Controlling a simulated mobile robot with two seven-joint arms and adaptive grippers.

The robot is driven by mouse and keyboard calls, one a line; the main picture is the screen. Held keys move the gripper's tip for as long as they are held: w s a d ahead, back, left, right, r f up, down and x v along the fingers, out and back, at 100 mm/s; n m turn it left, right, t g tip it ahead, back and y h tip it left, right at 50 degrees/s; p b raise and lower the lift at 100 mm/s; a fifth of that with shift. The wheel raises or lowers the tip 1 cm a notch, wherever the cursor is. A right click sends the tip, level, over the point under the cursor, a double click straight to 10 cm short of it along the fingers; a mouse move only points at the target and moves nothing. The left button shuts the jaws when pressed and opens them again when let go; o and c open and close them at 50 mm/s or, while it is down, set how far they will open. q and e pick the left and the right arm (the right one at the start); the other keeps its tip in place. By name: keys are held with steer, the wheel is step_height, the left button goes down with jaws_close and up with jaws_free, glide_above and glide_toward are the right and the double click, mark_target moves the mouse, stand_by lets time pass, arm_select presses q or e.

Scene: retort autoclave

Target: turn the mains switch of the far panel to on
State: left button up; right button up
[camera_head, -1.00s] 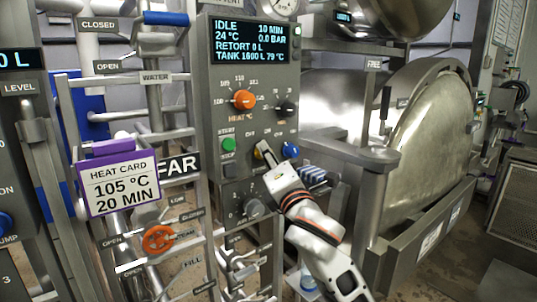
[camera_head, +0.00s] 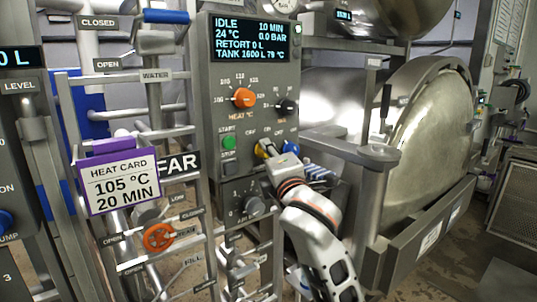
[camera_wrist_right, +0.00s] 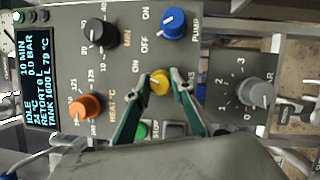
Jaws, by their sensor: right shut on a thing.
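The far panel (camera_head: 243,80) is a grey box with a display, knobs and buttons; a FAR sign (camera_head: 179,163) hangs at its left. Its mains switch is a small yellow knob (camera_wrist_right: 159,84), mostly covered by my right gripper (camera_head: 264,149) in the head view. In the right wrist view my right gripper (camera_wrist_right: 161,79) has its two green-grey fingers on either side of the yellow knob, shut on it. An ON label (camera_wrist_right: 140,73) shows beside the knob. The knob's pointing direction is hard to tell. My left gripper is not in view.
The blue pump knob (camera_wrist_right: 172,24) sits close beside the yellow one. The orange heat knob (camera_wrist_right: 85,107) and black minutes knob (camera_wrist_right: 99,33) are above on the panel. A grey selector knob (camera_wrist_right: 258,94) is below. A retort door (camera_head: 432,143) stands at the right.

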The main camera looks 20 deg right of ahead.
steer(key=o, duration=1.1)
steer(key=s+f, duration=0.1)
steer(key=s, duration=1.1)
steer(key=shift+a, duration=0.25)
step_height(320, 180, down, 35)
steer(key=s+m+g+y, duration=0.1)
steer(key=m+g+y, duration=0.1)
steer(key=m+g, duration=0.45)
steer(key=s+d+f+m+g, duration=0.2)
steer(key=s+f+m, duration=0.7)
steer(key=s+f, duration=1.1)
step_height(320, 180, down, 4)
steer(key=shift+d+f+m+y, duration=0.15)
steer(key=shift+d+m+y, duration=0.2)
steer(key=shift+d, duration=0.3)
